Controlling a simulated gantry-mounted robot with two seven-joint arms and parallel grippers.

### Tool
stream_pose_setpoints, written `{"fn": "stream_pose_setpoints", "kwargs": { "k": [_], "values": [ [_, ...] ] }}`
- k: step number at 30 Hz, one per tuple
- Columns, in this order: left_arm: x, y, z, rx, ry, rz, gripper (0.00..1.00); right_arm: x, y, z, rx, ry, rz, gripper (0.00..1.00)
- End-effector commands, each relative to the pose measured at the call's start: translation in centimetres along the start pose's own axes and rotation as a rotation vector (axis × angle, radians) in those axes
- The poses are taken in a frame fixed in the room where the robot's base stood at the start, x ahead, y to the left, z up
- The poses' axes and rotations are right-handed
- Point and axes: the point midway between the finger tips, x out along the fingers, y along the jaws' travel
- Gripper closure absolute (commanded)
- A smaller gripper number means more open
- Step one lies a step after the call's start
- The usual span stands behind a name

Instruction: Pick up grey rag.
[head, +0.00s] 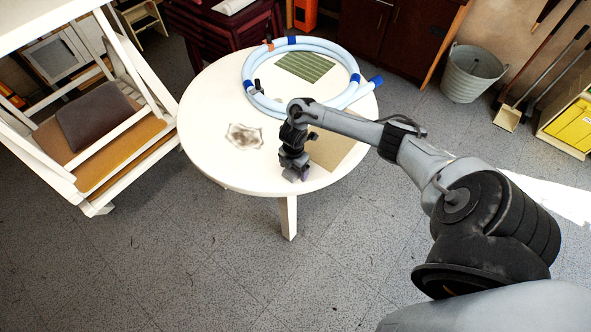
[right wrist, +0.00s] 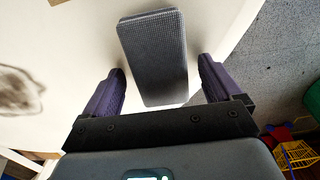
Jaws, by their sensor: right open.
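The grey rag (right wrist: 153,55) shows in the right wrist view as a dark grey, textured rectangular block on the white round table (head: 215,105). My right gripper (head: 297,175) points down over the near edge of the table in the head view. In the right wrist view its two purple fingers (right wrist: 161,68) are open, one on each side of the rag's near part, with gaps between fingers and rag. In the head view I cannot make out the rag; my gripper seems to hide it. My left gripper is not in view.
A dirty stain (head: 244,136) marks the table left of my gripper. A tan sheet (head: 332,148) lies to its right. A coiled pale blue hose (head: 252,75) surrounds a green striped mat (head: 304,67) farther back. A white wooden chair (head: 150,125) stands left of the table.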

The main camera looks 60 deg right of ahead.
Motion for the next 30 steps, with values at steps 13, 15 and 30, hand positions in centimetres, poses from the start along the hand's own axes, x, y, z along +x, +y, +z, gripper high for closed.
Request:
{"fn": "stream_pose_setpoints", "kwargs": {
  "k": [13, 15, 30],
  "values": [
    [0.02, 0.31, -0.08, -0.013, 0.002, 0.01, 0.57, 0.19, -0.01, 0.04, 0.0, -0.001, 0.0, 0.35],
    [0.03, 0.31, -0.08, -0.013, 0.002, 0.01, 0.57, 0.19, -0.01, 0.03, -0.001, -0.001, 0.0, 0.45],
    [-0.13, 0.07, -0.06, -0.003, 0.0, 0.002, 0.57, -0.31, 0.05, 0.04, -0.001, -0.001, 0.001, 0.65]
  ]
}}
